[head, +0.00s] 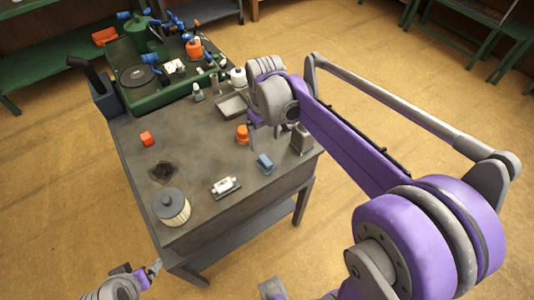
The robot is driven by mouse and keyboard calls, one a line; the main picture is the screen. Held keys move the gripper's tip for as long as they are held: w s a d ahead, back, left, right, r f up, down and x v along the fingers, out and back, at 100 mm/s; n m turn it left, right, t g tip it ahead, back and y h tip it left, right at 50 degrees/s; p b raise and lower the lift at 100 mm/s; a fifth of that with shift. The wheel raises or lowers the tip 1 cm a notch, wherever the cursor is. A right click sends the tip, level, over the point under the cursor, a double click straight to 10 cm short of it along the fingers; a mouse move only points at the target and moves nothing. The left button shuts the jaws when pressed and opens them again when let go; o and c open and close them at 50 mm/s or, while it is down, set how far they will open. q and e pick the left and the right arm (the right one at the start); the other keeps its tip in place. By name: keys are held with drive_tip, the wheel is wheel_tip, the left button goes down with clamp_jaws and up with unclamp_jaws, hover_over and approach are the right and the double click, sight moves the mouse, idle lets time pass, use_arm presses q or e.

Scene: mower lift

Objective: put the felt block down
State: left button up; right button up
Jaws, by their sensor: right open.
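A small blue-grey block (265,163), which looks like the felt block, rests on the grey workbench (200,150) near its right edge. My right gripper (264,138) is open, just behind and above this block. Its fingers point down and look apart from the block, though the exact gap is hard to judge. My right arm hides part of the bench's far right side. My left gripper (145,272) is low at the bottom left, off the bench's front corner; its jaw opening is unclear.
Close to the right gripper stand an orange-capped item (242,134) and a grey canister (300,139).

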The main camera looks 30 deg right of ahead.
drive_tip(key=s+a+f+t, duration=0.2)
drive_tip(key=s+a, duration=0.1)
drive_tip(key=s, duration=0.5)
drive_tip(key=s+a+f+t, duration=0.3)
drive_tip(key=s, duration=0.5)
drive_tip(key=shift+a+m, duration=0.35)
drive_tip(key=shift+m, duration=0.05)
drive_tip(key=shift+f, duration=0.1)
drive_tip(key=r, duration=0.1)
drive_tip(key=r+p, duration=0.1)
drive_tip(key=p, duration=0.1)
drive_tip(key=shift+w+r, duration=0.25)
drive_tip(key=shift+r, duration=0.15)
drive_tip(key=shift+w, duration=0.1)
drive_tip(key=shift+o, duration=0.2)
